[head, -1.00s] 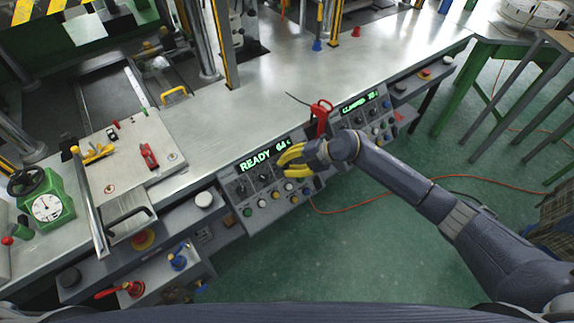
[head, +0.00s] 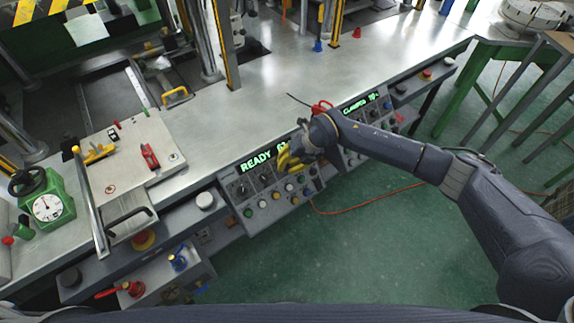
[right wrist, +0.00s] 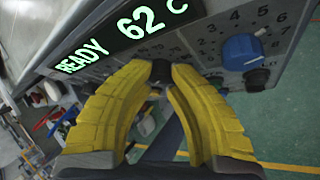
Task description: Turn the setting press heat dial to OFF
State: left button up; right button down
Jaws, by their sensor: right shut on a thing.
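My right gripper (head: 281,160) has yellow fingers and is at the control panel (head: 262,203) below the green READY display (head: 256,161). In the right wrist view the fingertips (right wrist: 162,72) are closed on a small black dial (right wrist: 160,70) just below the display, which reads 62 C there. The fingers hide much of the dial, so its pointer and setting cannot be read. A blue knob (right wrist: 243,50) with a numbered scale sits to its right, apart from the fingers. My left gripper is out of view.
A second panel with a CLAMPED display (head: 361,103) is to the right, partly behind my right arm. A red-handled tool (head: 321,107) stands close behind the wrist. Several buttons line the panel's lower part. The bench top (head: 262,105) behind is largely clear.

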jog(key=shift+s+a+f, duration=0.1)
jog(key=shift+s+f, duration=0.1)
jog(key=shift+s, duration=0.05)
dwell(0.3)
jog(key=c, duration=1.1)
grip_release()
jog(key=shift+w+r, duration=0.1)
jog(key=shift+w, duration=0.05)
jog(key=shift+r, duration=0.1)
jog(key=shift+d+r, duration=0.25)
jog(key=v, duration=1.1)
jog(key=shift+r, duration=0.15)
